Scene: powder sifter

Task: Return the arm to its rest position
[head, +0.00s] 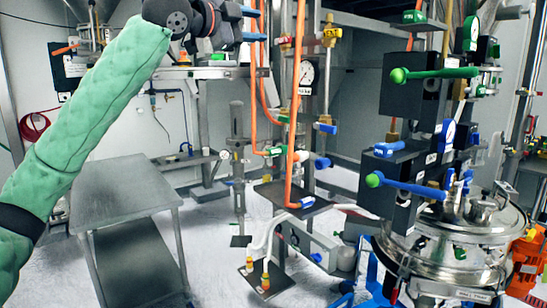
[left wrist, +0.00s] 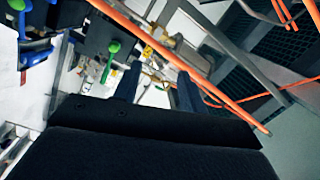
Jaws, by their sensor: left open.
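My left arm, in a green quilted sleeve (head: 95,125), reaches up from the left edge to the top of the head view. Its dark left gripper (head: 256,24) is raised near the upright orange pipes (head: 292,120); I cannot tell whether it touches them. In the left wrist view the two dark fingers of the left gripper (left wrist: 157,82) stand apart. Nothing shows held between them. My right arm and right gripper are not in view.
A grey metal table (head: 125,190) stands at lower left with a clear top. Green-handled (head: 435,74) and blue-handled (head: 410,187) valves stand on the right, above a shiny steel vessel (head: 465,240). White floor (head: 215,265) shows between table and pipework.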

